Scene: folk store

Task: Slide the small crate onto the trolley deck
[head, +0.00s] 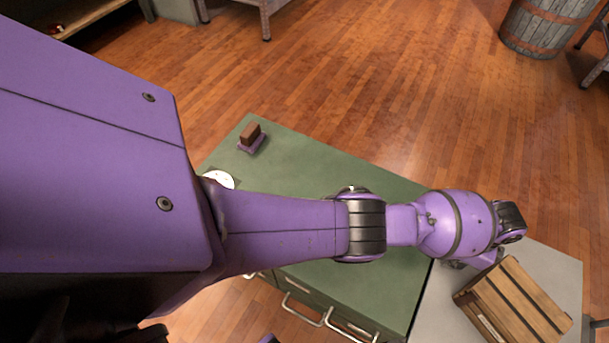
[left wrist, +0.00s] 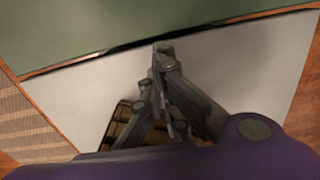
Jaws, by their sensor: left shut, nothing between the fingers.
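The small wooden crate (head: 513,305) has brown slats and sits on a light grey surface (head: 440,305) at the lower right of the head view. The grey surface adjoins a green top (head: 310,170) with drawers along a dark seam. I cannot tell for certain which is the trolley deck. My left gripper (head: 455,264) is beside the crate's upper left side, mostly hidden under my wrist. In the left wrist view its fingers (left wrist: 163,50) are shut and empty, pointing toward the green top (left wrist: 100,30). The crate (left wrist: 122,125) shows partly behind them; contact is unclear. My right gripper is not in view.
A brown block on a purple base (head: 251,138) stands at the green top's far left corner. A white round item (head: 218,179) is partly behind my arm. Drawer handles (head: 302,309) stick out at the front. A barrel (head: 545,27) stands on the open wooden floor.

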